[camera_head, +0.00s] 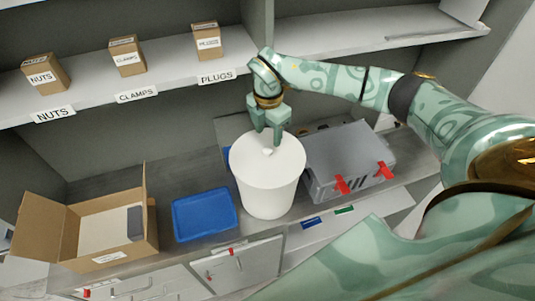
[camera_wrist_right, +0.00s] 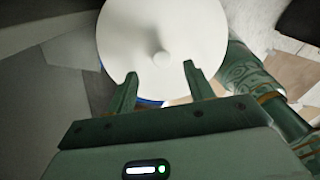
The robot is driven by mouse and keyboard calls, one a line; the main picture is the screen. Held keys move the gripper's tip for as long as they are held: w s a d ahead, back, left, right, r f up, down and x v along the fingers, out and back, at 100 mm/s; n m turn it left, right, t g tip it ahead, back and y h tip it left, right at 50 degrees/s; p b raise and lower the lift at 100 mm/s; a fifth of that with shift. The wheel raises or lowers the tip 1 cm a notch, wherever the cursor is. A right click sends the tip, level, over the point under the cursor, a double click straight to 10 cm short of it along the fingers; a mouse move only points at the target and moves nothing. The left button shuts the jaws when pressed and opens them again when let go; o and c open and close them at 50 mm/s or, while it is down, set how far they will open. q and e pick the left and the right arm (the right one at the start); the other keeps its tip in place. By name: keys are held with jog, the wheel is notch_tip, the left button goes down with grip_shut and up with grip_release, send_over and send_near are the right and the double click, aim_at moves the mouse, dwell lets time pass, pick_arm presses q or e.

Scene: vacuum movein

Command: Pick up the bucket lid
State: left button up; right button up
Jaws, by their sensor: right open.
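The white bucket (camera_head: 267,190) stands upright on the counter, with its round white lid (camera_head: 284,160) on top. A small knob (camera_head: 267,152) rises from the lid's middle. My right gripper (camera_head: 267,138) is over the lid, pointing down, close to the knob. In the right wrist view the lid (camera_wrist_right: 150,25) fills the top middle, and its knob (camera_wrist_right: 163,59) shows just beyond the fingertips, between their lines. My right gripper (camera_wrist_right: 160,72) is open there, with nothing between its fingers. My left gripper is not in view.
A grey toolbox (camera_head: 350,155) with red latches stands close right of the bucket. A blue tray (camera_head: 204,214) and an open cardboard box (camera_head: 105,225) lie to the left. The shelf (camera_head: 180,80) above holds small labelled boxes. Drawers are below the counter.

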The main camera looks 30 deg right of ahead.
aim_at(267, 150)
jog(key=f, duration=0.1)
jog(key=f+p, duration=0.1)
jog(key=f, duration=0.3)
jog(key=shift+s+a+f, duration=0.1)
jog(key=shift+s+a, duration=0.1)
jog(key=shift+a, duration=0.05)
jog(key=shift+f, duration=0.3)
jog(key=c, duration=1.1)
jog(key=shift+c, duration=0.2)
